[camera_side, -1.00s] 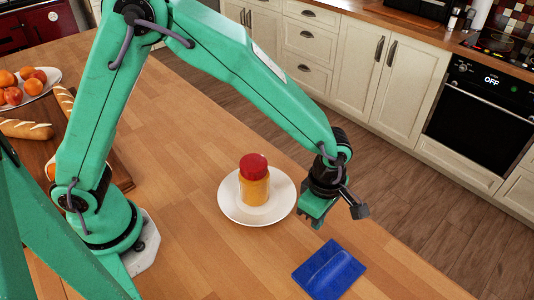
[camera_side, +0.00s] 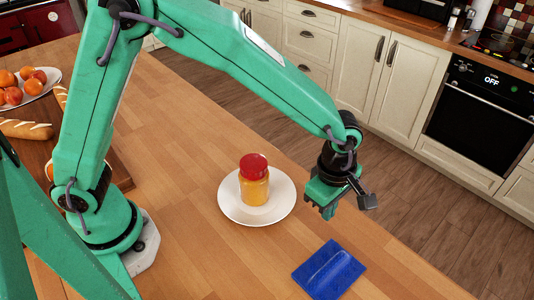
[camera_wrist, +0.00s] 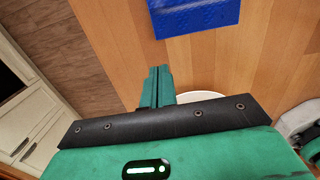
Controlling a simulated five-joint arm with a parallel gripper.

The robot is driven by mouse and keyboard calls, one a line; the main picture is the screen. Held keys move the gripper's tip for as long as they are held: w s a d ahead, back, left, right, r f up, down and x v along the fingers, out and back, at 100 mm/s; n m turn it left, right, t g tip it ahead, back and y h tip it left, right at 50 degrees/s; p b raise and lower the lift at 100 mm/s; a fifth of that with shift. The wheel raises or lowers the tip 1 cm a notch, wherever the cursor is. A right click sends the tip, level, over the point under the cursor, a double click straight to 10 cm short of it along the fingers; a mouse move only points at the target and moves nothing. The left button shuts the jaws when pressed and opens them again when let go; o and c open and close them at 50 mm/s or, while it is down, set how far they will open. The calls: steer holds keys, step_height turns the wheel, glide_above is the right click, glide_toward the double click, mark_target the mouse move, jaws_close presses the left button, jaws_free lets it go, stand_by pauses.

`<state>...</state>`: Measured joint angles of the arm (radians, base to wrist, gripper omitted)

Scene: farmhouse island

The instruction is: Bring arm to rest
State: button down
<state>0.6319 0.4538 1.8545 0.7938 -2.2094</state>
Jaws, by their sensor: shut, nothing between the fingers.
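My gripper (camera_side: 328,209) is shut and empty. In the side view it hangs above the wooden island, to the right of a white plate (camera_side: 229,207) and above and behind a blue folded item (camera_side: 328,270). In the wrist view my gripper (camera_wrist: 157,85) shows its green fingers closed together, pointing toward the blue item (camera_wrist: 196,15). A jar (camera_side: 254,187) with a red lid and yellow-orange contents stands upright on the plate. In the wrist view only a white edge of the plate (camera_wrist: 190,97) shows behind the gripper mount.
At the left, a wooden board (camera_side: 118,172) holds baguettes (camera_side: 26,130), near a plate of oranges and other fruit (camera_side: 40,87). Cabinets (camera_side: 345,60) and an oven (camera_side: 478,115) stand across the floor. The island top right of my base is mostly clear.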

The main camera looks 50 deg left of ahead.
steer(key=s+a+r+m+t, duration=0.25)
steer(key=a+r+m, duration=0.55)
steer(key=a+r, duration=0.6)
steer(key=s+a+r+m+t, duration=0.2)
steer(key=s+a+r+m, duration=0.1)
steer(key=s+a+m, duration=0.7)
steer(key=shift+s+a+r+t, duration=0.2)
steer(key=shift+s+a+t, duration=0.15)
steer(key=shift+s+a, duration=0.8)
steer(key=shift+w+a, duration=0.25)
